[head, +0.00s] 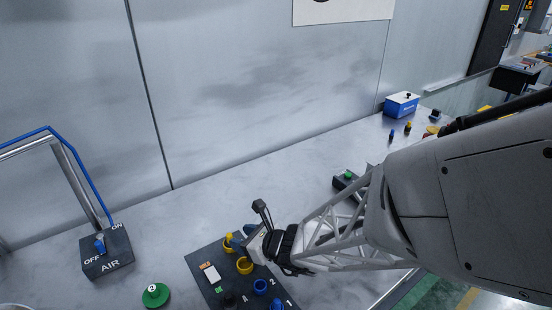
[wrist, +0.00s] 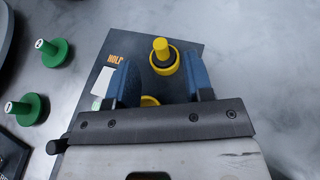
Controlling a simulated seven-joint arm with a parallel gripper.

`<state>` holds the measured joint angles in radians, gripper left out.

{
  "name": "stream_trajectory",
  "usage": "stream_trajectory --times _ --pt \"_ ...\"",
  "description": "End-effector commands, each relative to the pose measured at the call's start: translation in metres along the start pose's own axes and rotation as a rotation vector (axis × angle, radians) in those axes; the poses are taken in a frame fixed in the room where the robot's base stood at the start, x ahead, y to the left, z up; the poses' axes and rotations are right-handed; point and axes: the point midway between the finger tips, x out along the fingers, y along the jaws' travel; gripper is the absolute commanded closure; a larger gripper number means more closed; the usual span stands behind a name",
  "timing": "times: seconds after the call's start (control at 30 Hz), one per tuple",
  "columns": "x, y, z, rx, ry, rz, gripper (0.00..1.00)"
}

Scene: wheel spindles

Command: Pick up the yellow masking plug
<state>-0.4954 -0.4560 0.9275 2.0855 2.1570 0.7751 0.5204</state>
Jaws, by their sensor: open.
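A yellow plug (wrist: 161,47) with an upright stem and a round base stands at the far edge of the dark board (wrist: 185,47) in the wrist view. It also shows in the head view (head: 228,238), beside my gripper's fingers. My gripper (wrist: 159,72) is open, its two blue fingers apart with nothing held between them. In the wrist view the plug appears between and slightly beyond the fingertips; I cannot tell the height gap. A second yellow round piece (wrist: 150,100) shows between the fingers, partly hidden by the gripper body; it looks like a cup in the head view (head: 245,266).
Blue pieces (head: 260,286) stand on the board's near right. Green knobs (wrist: 53,50) lie to the left in the wrist view. An AIR switch box (head: 106,254) stands at left. A blue box (head: 402,104) and small plugs stand farther right. The bench behind the board is clear.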

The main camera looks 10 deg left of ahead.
Motion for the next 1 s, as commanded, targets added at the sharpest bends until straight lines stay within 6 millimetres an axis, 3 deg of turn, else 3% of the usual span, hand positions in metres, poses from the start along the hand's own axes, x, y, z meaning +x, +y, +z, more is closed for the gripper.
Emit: stream_trajectory --times 0.57,1.0 --pt "0.012 0.001 -0.001 0.001 0.001 0.001 0.52" --pt "0.055 0.000 -0.001 0.001 0.001 0.000 0.52"
